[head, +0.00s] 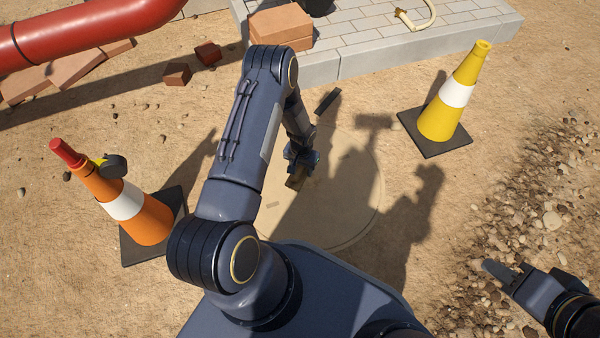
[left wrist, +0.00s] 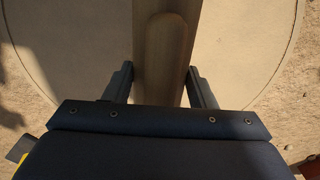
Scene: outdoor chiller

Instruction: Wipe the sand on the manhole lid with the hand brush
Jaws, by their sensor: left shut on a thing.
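The round manhole lid (head: 350,215) lies flat in the ground in front of me, sandy in colour, partly under arm shadows. I cannot clearly tell loose sand from the lid's own surface. My left gripper (head: 301,161) is over the lid, shut on the wooden hand brush (head: 296,181). In the left wrist view the brush (left wrist: 165,50) runs up between the two fingers, with the lid (left wrist: 235,45) below. Its bristles are hidden, and I cannot tell whether they touch the lid. My right gripper (head: 506,271) is at the lower right over gravel, its fingers apart and empty.
An orange cone (head: 146,225) stands left of the lid and a yellow cone (head: 441,118) to its right. A dark block (head: 327,101) lies near the lid's far edge. A paved ledge (head: 385,52) with bricks (head: 281,25) and a red pipe (head: 80,32) are behind.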

